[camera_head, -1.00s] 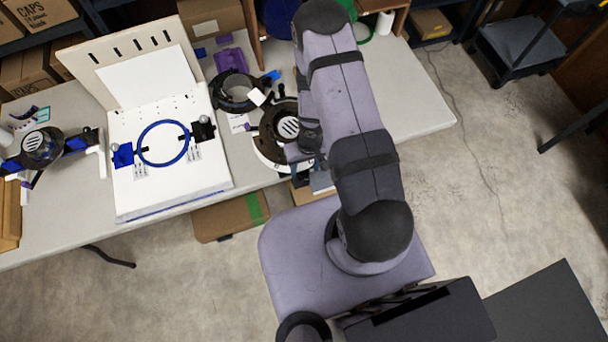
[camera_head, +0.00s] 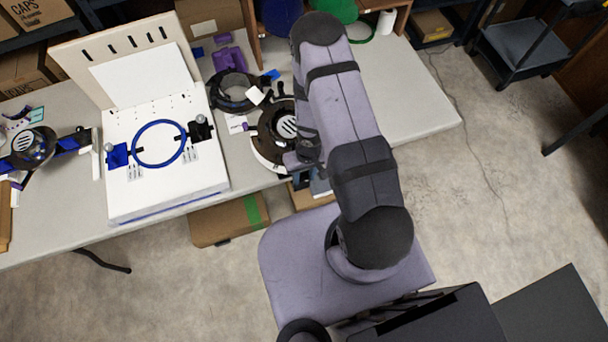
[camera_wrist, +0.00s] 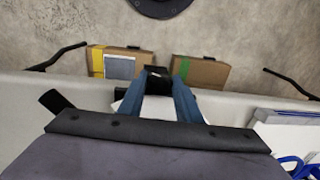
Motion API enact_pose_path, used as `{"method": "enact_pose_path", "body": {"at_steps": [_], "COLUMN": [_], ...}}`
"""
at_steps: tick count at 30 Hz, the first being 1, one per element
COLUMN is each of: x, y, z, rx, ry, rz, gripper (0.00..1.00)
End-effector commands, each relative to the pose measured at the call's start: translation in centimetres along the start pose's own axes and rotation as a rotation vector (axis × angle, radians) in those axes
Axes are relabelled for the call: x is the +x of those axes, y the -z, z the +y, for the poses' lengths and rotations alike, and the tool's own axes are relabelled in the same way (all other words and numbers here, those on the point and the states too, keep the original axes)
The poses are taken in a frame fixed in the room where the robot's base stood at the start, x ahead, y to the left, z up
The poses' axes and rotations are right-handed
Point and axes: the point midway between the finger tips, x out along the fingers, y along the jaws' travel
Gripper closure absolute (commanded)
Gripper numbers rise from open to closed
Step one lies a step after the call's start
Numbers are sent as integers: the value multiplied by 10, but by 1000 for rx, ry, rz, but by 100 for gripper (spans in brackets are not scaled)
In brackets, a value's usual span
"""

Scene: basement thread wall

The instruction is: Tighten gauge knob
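No part is plainly marked as the gauge knob. A white board fixture (camera_head: 210,185) on the table carries a blue ring (camera_head: 134,146) between a blue block (camera_head: 117,155) and a black block (camera_head: 201,131), each with a small round knob-like part. A dark round device with a striped disc (camera_head: 287,127) sits by the front table edge, partly behind my arm. My gripper (camera_wrist: 158,84) points down past that edge area in the wrist view. Its two blue-grey fingers run toward a small black part (camera_wrist: 157,73). Whether they grip it is unclear; the fingertips are hidden in the head view.
The pale table (camera_head: 420,100) is clear to the right. A black ring device (camera_head: 233,90) and purple part (camera_head: 228,60) lie behind the striped-disc device. Another dark device (camera_head: 33,147) stands at the left. Cardboard boxes (camera_head: 225,222) sit on the floor under the front edge.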

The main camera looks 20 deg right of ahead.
Motion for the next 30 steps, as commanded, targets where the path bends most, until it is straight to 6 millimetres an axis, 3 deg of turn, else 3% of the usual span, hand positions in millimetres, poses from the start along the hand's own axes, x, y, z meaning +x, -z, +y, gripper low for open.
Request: {"method": "enact_pose_path", "body": {"at_steps": [2,15,30], "x": [0,-7,0], "y": [0,4,2], "z": [0,3,4], "rx": [0,1,1], "ry": [0,59,139], "rz": [0,8,4], "gripper": [91,91,91]}}
